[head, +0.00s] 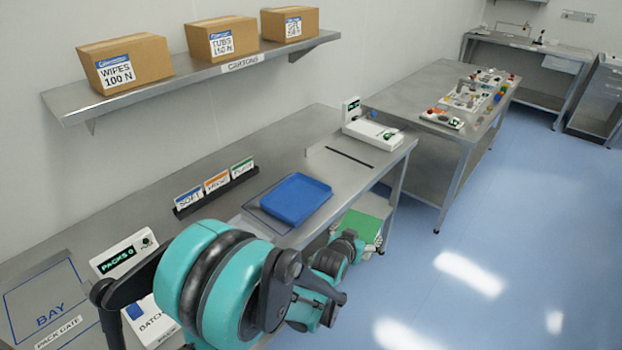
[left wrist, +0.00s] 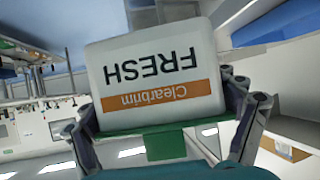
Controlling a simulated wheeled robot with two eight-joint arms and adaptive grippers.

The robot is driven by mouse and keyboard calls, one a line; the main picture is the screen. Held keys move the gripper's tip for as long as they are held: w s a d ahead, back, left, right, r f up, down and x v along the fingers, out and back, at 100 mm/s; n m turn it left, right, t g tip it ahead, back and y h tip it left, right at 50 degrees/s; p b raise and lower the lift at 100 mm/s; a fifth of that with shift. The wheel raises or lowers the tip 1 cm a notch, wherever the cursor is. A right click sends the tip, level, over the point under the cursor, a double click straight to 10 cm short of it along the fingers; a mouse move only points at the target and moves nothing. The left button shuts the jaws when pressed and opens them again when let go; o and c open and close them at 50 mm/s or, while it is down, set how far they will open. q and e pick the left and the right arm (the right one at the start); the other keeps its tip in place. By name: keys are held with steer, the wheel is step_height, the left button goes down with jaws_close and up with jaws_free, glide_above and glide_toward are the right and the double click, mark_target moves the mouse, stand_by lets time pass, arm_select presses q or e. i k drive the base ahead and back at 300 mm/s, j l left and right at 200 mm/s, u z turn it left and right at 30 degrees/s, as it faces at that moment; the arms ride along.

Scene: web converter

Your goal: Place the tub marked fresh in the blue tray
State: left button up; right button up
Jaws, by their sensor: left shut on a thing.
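The tub marked FRESH (left wrist: 160,75) fills the middle of the left wrist view. It is white with an orange band, its lettering upside down, and a green part along its lower edge. My left gripper (left wrist: 160,105) is shut on it, one finger at each side. In the head view the tub's green top (head: 362,226) shows at my left gripper (head: 352,240), off the bench's front edge and to the right of the blue tray. The blue tray (head: 296,199) lies on the bench and looks empty. My right gripper is out of view.
A card holder (head: 216,190) stands behind the tray to the left. A white device (head: 372,132) stands at the bench's right end. A pack counter (head: 125,252) and the bay outline (head: 48,300) are at left. Cartons stand on the wall shelf (head: 200,72).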

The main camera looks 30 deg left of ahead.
mark_target(297, 200)
steer(key=i+l+u, duration=0.1)
steer(key=i+u, duration=0.3)
steer(key=i+l+u, duration=0.2)
steer(key=i+u, duration=0.25)
